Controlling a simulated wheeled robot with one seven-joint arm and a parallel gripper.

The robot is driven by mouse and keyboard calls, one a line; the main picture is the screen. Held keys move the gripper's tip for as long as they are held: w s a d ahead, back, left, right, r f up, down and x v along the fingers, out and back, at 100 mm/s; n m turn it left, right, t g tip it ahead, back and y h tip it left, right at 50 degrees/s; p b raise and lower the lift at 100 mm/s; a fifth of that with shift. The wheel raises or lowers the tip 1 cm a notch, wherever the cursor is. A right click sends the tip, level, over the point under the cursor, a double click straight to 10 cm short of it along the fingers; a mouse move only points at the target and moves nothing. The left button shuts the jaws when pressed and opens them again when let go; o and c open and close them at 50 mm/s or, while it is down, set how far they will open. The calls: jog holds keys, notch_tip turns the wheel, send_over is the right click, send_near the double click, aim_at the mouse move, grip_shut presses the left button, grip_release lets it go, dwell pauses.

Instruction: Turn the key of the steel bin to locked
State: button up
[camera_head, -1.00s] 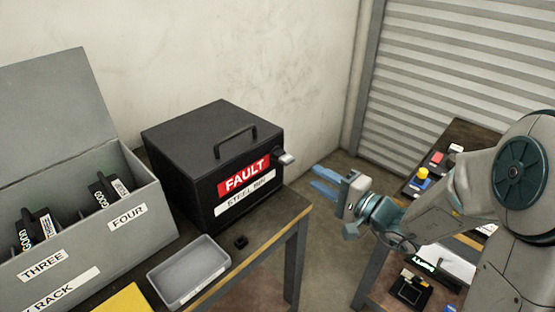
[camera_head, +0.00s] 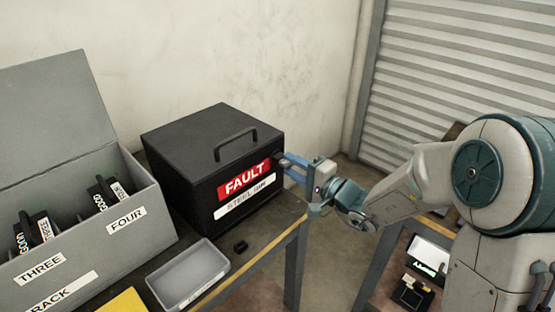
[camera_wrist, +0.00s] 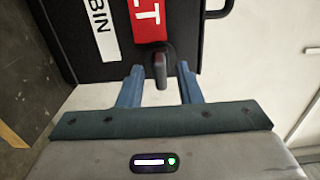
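The steel bin (camera_head: 200,165) is a closed black box with a top handle, a red FAULT label and a white name label. It stands on the table in the head view and fills the top of the wrist view (camera_wrist: 80,35). Its key (camera_wrist: 160,68) is a dark grip sticking out of the front beside the red label. My gripper (camera_head: 287,165) is at the bin's right end, its blue fingers pointing at the key. In the wrist view the fingers (camera_wrist: 160,85) are apart, one on each side of the key, with gaps showing. In the head view the fingers largely hide the key.
A grey rack (camera_head: 75,250) with an open lid and black packs stands at left. A shallow grey tray (camera_head: 188,275) and a small black item (camera_head: 240,246) lie in front of the bin. A second table with devices (camera_head: 412,290) is at lower right.

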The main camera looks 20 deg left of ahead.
grip_shut()
jog(key=shift+r+m+p, duration=0.15)
jog(key=shift+m+p, duration=0.35)
jog(key=shift+m, duration=0.6)
jog(key=m+p, duration=0.2)
jog(key=m, duration=0.2)
jog(key=shift+m, duration=0.3)
jog(key=m+p, duration=0.2)
jog(key=m, duration=0.2)
jog(key=m+p, duration=0.2)
jog(key=m, duration=0.1)
jog(key=shift+m+p, duration=0.55)
jog(key=shift+m, duration=0.05)
